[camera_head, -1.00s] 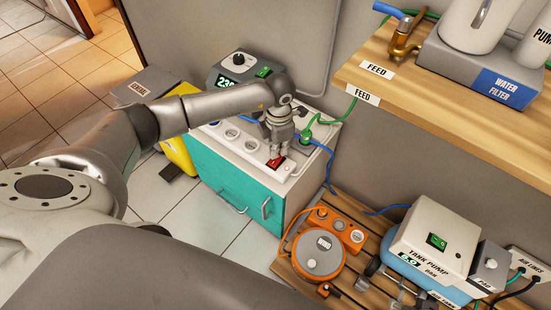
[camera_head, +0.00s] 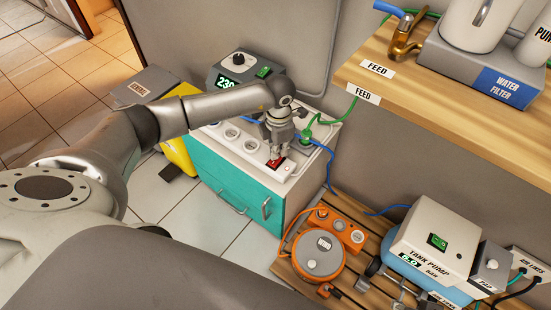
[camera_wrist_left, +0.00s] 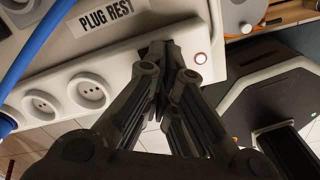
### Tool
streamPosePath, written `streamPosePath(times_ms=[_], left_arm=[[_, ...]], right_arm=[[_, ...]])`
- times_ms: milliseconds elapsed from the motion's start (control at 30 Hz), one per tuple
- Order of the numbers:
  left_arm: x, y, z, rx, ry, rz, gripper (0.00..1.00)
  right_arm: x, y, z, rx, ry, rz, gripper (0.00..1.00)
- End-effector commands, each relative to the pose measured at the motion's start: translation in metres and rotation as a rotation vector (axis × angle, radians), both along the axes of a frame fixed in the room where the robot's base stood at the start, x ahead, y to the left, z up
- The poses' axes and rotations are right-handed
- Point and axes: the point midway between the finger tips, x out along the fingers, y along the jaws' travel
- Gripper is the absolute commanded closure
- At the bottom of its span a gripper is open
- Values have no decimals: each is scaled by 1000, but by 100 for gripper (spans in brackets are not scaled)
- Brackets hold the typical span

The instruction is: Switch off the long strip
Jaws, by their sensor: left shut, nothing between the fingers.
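The long strip (camera_head: 245,148) is a white power strip with several round sockets along the top of a teal-fronted cabinet. Its red switch (camera_head: 276,163) is at the strip's right end, partly hidden by my left gripper (camera_head: 275,153). The gripper is shut, pointing down with its tips at the switch. In the left wrist view the closed fingers (camera_wrist_left: 165,50) cover the switch area. A small round light (camera_wrist_left: 200,58) shows at the strip's end, pale with a reddish ring. Sockets (camera_wrist_left: 88,92) show left of the fingers. My right gripper is not in view.
A green plug (camera_head: 306,136) with a cable stands just right of the gripper. A grey unit (camera_head: 240,76) with a display is behind. An orange device (camera_head: 322,250) and a tank pump (camera_head: 432,245) sit on a slatted pallet at right. A wooden shelf (camera_head: 440,110) overhangs.

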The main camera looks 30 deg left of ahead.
Motion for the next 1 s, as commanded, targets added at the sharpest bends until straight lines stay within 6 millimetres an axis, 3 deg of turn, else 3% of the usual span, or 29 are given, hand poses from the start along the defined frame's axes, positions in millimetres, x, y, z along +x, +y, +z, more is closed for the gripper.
streamPosePath(times_ms=[1000], left_arm=[[0, 0, -6, 1, 1, 0, 100]], right_arm=[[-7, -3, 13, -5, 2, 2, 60]])
